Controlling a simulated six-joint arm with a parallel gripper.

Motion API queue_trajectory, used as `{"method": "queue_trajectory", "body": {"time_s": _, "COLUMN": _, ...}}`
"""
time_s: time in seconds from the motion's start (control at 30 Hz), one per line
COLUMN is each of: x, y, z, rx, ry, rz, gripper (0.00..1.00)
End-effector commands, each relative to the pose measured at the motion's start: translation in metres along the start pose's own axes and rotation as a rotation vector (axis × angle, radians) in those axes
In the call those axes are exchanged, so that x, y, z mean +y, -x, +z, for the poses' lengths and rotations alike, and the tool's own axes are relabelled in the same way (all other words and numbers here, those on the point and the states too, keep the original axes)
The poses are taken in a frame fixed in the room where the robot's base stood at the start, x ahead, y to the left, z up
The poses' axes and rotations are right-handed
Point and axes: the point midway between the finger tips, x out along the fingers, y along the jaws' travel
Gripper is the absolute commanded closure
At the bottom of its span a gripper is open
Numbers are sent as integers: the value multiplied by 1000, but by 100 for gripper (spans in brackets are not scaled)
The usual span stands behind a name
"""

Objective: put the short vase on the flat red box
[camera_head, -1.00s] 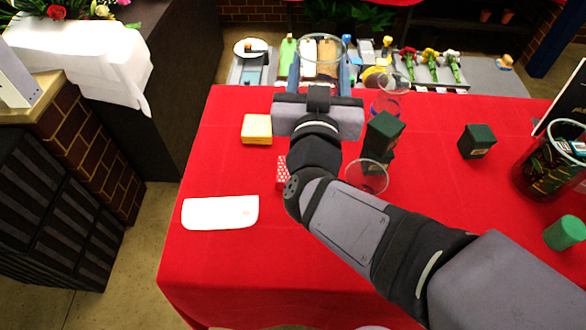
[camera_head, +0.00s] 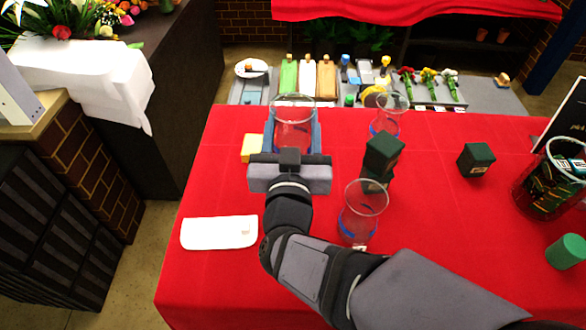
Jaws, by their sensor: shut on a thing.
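A wide clear glass vase (camera_head: 293,108), which looks like the short vase, is held upright between the blue fingers of my gripper (camera_head: 294,132). The gripper is shut on it over the far left part of the red table. I cannot tell how high its base is, as my wrist hides its lower part. The flat red box is not visible now. A red box with white dots showed beside my arm earlier, and my arm now covers that spot.
A yellow block (camera_head: 251,146) is just left of the gripper. Right of my arm stand a clear vase (camera_head: 361,210), stacked dark green boxes (camera_head: 384,153) and a farther vase (camera_head: 388,113). A white cloth (camera_head: 219,232) lies front left. The red table (camera_head: 215,180) is bare around it.

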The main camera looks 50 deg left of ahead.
Motion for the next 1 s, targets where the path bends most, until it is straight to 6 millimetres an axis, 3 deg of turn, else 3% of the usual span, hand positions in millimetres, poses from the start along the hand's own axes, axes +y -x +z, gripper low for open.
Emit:
{"method": "queue_trajectory", "body": {"time_s": 0.27, "x": 0, "y": 0, "z": 36, "rx": 2, "ry": 1, "rz": 0, "gripper": 100}}
{"method": "queue_trajectory", "body": {"time_s": 0.63, "x": 0, "y": 0, "z": 48, "rx": 5, "ry": 0, "rz": 0, "gripper": 100}}
{"method": "queue_trajectory", "body": {"time_s": 1.0, "x": 0, "y": 0, "z": 83, "rx": 4, "ry": -1, "rz": -1, "gripper": 100}}
